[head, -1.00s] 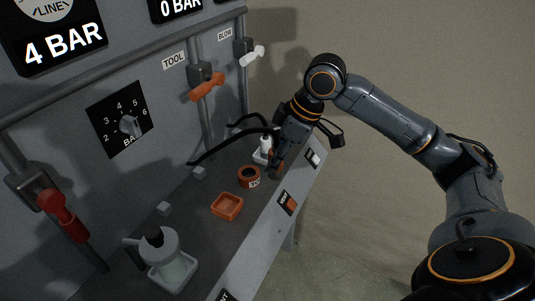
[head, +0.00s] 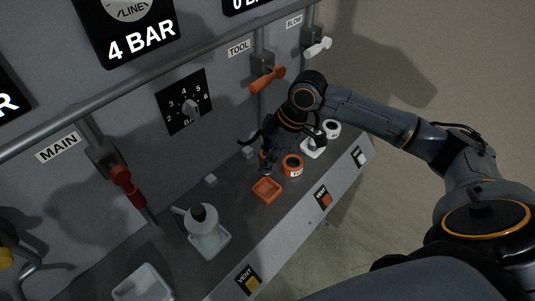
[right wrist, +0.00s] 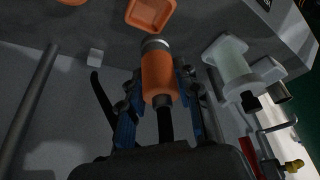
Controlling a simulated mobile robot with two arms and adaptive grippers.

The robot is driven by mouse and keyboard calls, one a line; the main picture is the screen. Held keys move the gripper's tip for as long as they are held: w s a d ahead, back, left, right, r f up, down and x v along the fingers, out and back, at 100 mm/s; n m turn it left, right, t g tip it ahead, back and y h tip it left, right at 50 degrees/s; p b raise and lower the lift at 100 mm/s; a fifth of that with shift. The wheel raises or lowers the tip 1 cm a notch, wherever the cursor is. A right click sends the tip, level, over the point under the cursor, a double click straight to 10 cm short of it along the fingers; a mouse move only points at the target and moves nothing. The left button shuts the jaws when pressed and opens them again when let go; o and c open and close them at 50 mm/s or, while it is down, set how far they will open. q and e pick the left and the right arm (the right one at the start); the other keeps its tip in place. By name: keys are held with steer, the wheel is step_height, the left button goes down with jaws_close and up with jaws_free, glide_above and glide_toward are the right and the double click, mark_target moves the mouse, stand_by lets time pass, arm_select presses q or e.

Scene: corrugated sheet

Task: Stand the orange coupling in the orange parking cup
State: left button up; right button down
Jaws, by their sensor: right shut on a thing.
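My right gripper (right wrist: 158,88) is shut on the orange coupling (right wrist: 158,72), an orange cylinder with a metal collar at its far end and a black hose at its near end. In the head view my right gripper (head: 268,165) is above the bench, just behind the orange parking cup (head: 267,191); the coupling is mostly hidden there. The cup is a shallow square orange tray. It also shows at the top of the right wrist view (right wrist: 151,13), empty, beyond the coupling's collar and apart from it. My left gripper is out of view.
An orange ring (head: 292,167) stands right of the cup. A pale coupling (head: 203,222) sits in a white cup left of it. Another white cup (head: 313,153) and a white ring (head: 332,129) are farther right. An empty white tray (head: 143,283) is front left. The panel rises behind.

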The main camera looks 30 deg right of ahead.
steer(key=shift+r+p, duration=0.15)
steer(key=shift+p, duration=0.4)
steer(key=shift+f+b, duration=1.15)
steer(key=shift+f, duration=1.9)
steer(key=shift+p, duration=0.55)
steer(key=shift+p, duration=0.5)
steer(key=shift+r, duration=0.1)
